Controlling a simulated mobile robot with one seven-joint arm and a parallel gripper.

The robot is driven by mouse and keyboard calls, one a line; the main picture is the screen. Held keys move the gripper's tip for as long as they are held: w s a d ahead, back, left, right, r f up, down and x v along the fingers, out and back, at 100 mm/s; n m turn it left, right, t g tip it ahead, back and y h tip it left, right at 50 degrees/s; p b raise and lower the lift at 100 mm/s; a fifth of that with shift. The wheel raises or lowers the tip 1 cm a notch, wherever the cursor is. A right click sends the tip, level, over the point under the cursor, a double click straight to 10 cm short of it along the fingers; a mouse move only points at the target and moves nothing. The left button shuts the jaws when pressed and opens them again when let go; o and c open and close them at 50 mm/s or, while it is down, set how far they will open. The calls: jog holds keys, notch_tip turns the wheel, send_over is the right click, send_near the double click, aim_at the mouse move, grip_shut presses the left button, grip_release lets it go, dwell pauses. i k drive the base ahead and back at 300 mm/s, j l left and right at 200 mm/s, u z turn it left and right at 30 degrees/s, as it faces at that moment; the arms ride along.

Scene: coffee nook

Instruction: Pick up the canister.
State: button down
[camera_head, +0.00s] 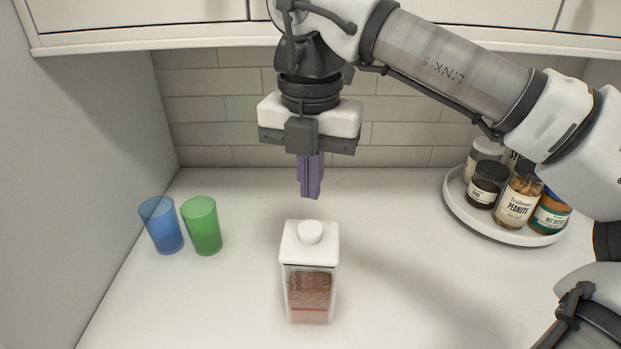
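The canister (309,291) stands upright on the white counter in the lower middle of the head view. It is clear and square-sided with brown contents, and has a white lid (296,242) with a round white knob (311,232). My gripper (311,192) points down above and a little behind the canister in the picture, apart from it. Its purple fingers look close together, one partly in front of the other, so I cannot tell whether there is a gap between them. Nothing shows held below the fingertips.
A blue cup (161,226) and a green cup (202,227) stand at the left. A round white tray (488,228) with several jars is at the right, below my arm. White cabinets (140,12) hang above. The counter around the canister is clear.

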aim_at(309, 292)
jog(key=k, duration=1)
